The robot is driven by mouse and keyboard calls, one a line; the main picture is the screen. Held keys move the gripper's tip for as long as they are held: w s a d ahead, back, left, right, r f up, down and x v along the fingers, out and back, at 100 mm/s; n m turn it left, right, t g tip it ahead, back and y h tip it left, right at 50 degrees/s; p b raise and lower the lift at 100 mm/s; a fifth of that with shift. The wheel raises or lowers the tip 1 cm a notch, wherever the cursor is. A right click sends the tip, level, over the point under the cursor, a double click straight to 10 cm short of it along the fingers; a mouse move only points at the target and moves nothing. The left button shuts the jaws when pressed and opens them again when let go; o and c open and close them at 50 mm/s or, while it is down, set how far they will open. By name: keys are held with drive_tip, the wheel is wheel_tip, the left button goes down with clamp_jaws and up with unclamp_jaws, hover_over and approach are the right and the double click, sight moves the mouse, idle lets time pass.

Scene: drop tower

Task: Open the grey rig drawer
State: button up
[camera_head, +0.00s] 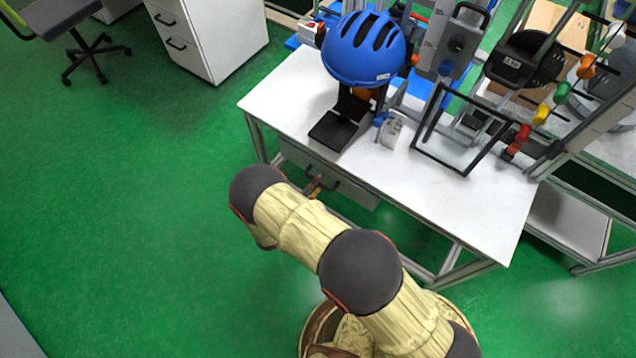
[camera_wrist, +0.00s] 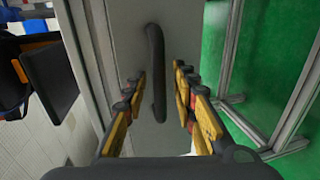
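The grey rig drawer (camera_head: 357,192) sits under the white worktable, its front facing me, and it looks shut. Its grey front (camera_wrist: 128,40) fills the middle of the wrist view. A dark bar handle (camera_wrist: 154,50) stands out from that front. My gripper (camera_wrist: 158,78) is open, with one finger on each side of the handle. The fingers look apart from the handle; I cannot tell how deep they reach around it. In the head view my gripper (camera_head: 314,187) is at the drawer front, partly hidden by my arm.
The white worktable (camera_head: 290,100) carries a blue helmet (camera_head: 365,50), a black frame (camera_head: 462,130) and other rig parts. Table legs (camera_wrist: 300,105) stand to the right of the drawer in the wrist view. Green floor (camera_head: 130,220) is free to the left.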

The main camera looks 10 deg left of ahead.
drive_tip(key=shift+w, duration=0.2)
drive_tip(key=shift+d, duration=0.1)
drive_tip(key=shift+c, duration=0.8)
clamp_jaws()
